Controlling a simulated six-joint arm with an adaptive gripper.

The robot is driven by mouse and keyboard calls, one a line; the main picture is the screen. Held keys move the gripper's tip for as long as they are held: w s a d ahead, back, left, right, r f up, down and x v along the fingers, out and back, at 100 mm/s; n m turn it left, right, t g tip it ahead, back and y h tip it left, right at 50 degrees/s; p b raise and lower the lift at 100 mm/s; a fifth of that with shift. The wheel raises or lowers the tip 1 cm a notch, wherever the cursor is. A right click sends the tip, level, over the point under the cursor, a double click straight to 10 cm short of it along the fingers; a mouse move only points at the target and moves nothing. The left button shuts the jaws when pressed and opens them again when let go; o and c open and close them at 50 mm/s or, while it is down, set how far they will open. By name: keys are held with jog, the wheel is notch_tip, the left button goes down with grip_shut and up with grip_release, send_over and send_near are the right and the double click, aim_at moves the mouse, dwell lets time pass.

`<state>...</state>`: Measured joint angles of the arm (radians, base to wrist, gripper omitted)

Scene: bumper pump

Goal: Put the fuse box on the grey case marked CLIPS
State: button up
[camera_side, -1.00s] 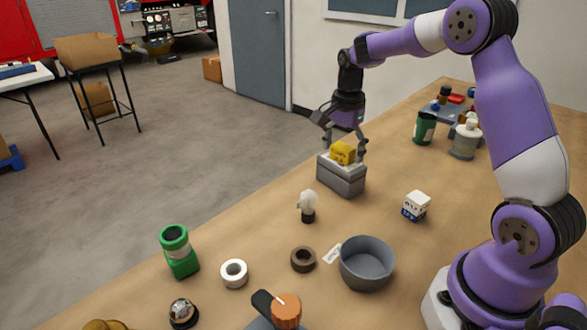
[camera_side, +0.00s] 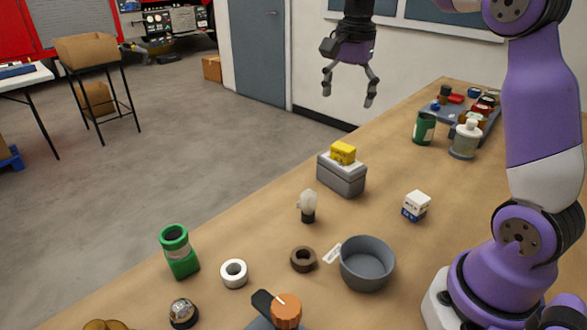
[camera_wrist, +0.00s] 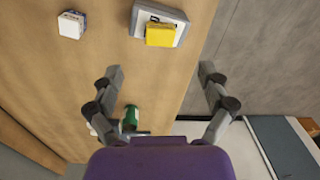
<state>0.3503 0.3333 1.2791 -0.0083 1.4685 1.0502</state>
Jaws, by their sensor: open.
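The yellow fuse box (camera_side: 343,153) rests on top of the grey case (camera_side: 341,179), towards its upper part. No lettering on the case can be read. In the wrist view the fuse box (camera_wrist: 160,35) lies on the case (camera_wrist: 143,17), near the case's lower edge in that picture. My gripper (camera_side: 351,94) is open and empty. It hangs in the air well above the case, apart from it. Its spread fingers also show in the wrist view (camera_wrist: 161,78) with nothing between them.
A milk carton (camera_side: 416,206) and a grey pan (camera_side: 367,265) stand right of and in front of the case. A light bulb (camera_side: 307,206) stands close in front. A green can (camera_side: 424,128), a jar (camera_side: 465,139) and a loaded tray (camera_side: 459,117) are behind. Bare table lies around the case.

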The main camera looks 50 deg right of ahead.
jog(key=s+a+f+n+t, duration=0.1)
jog(key=s+a+n+t, duration=0.1)
jog(key=s+a+n, duration=0.4)
jog(key=s+a+f+n+t, duration=0.2)
jog(key=s+a+n, duration=0.4)
jog(key=n, duration=0.4)
jog(key=shift+s+a+f+t, duration=0.15)
jog(key=shift+s+f+t, duration=0.15)
jog(key=shift+s+t, duration=0.35)
